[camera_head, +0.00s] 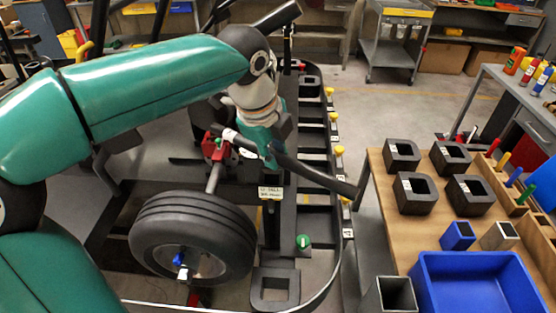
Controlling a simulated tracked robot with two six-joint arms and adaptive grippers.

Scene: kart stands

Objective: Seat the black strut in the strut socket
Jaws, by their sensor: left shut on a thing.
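My left arm reaches in from the left, and its gripper (270,150) is over the kart frame. The gripper is shut on a dark bar that appears to be the black strut (318,177). The strut slants down to the right from the jaws, across the kart's side rail, with its far end near the table's left edge. The exact grip contact is hard to make out. A black block with a square opening (275,289) sits low on the kart, apart from the strut; I cannot tell whether it is the strut socket. My right gripper is out of view.
A wheel (193,239) is at the kart's near left. A wooden table (398,239) at right bears several black square-holed blocks (417,193) and a blue bin (475,262). A grey cart (394,43) stands behind. Floor is free between kart and cart.

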